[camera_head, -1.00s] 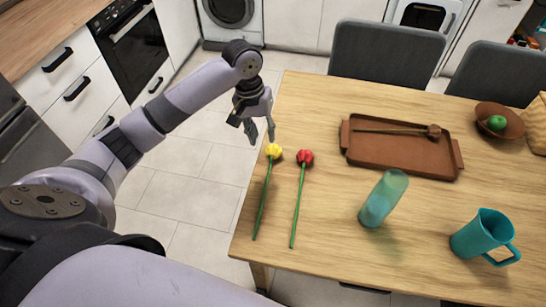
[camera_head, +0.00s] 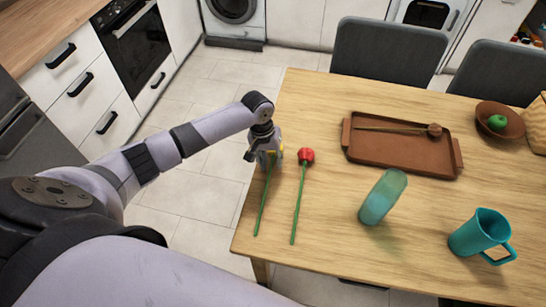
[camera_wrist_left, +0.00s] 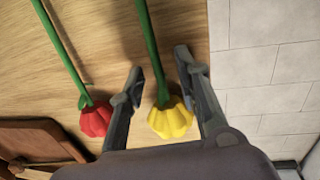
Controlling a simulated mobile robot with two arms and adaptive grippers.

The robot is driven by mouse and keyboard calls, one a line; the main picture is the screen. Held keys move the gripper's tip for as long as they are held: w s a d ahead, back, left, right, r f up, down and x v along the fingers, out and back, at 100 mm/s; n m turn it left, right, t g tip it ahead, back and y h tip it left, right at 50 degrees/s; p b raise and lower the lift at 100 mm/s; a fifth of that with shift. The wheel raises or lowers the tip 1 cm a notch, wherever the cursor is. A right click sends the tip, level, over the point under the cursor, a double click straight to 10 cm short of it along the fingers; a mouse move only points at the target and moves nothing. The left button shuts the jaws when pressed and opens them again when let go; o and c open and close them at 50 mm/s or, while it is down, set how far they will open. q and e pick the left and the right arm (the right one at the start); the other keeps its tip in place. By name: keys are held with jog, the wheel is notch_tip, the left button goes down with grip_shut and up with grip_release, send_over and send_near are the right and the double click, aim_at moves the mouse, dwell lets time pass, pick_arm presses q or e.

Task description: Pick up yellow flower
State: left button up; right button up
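The yellow flower lies at the left edge of the table, its green stem (camera_head: 264,205) pointing toward me and its head mostly hidden under my left gripper (camera_head: 267,157) in the head view. In the left wrist view its yellow head (camera_wrist_left: 171,119) sits between the two fingers of my left gripper (camera_wrist_left: 158,75). The fingers are open on both sides of the flower, with visible gaps. A red flower (camera_head: 305,156) lies just to the right, and it shows left of the fingers in the left wrist view (camera_wrist_left: 95,119). My right gripper is not in view.
The wooden table (camera_head: 330,225) holds a brown tray (camera_head: 400,160) with a long wooden utensil, a teal glass (camera_head: 383,196), a teal mug (camera_head: 478,235) and a bowl (camera_head: 512,127) with a green fruit. Grey chairs (camera_head: 388,55) stand behind. Floor lies left of the table edge.

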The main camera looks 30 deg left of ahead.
pick_arm(q)
jog(key=shift+c, duration=0.5)
grip_shut()
jog(key=shift+r, duration=0.1)
